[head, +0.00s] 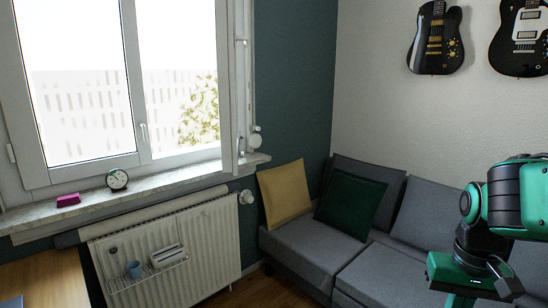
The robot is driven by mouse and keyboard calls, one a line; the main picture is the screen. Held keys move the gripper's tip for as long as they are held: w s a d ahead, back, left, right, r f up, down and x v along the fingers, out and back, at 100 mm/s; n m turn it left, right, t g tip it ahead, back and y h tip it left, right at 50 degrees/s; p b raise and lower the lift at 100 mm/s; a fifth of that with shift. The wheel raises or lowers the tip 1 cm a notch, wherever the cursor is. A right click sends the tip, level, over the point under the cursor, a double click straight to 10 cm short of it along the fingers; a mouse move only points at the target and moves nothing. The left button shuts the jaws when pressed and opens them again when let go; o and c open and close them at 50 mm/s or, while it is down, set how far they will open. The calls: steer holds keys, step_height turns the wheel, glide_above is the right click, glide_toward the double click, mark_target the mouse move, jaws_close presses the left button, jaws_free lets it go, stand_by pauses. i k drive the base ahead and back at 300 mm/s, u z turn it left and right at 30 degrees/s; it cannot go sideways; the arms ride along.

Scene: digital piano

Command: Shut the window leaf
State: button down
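The white-framed window (137,85) fills the upper left of the head view, with bright panes on both sides of its middle post. A handle (143,132) sits low on that post. At the window's right side, a narrow white upright (231,100) stands out over the sill, apparently a leaf swung inward and seen nearly edge-on. How far it is open is hard to tell. My gripper (497,280) is at the lower right, in front of the sofa and far from the window. Its fingers are not clear and nothing is visibly held.
A small clock (117,180) and a magenta box (68,200) stand on the sill (150,188). Below is a radiator (205,240) with a small rack. A grey sofa (305,245) with cushions fills the right. A wooden surface (45,280) is at the lower left.

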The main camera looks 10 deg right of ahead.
mark_target(232, 28)
steer(key=z, duration=0.15)
steer(key=i, duration=1.65)
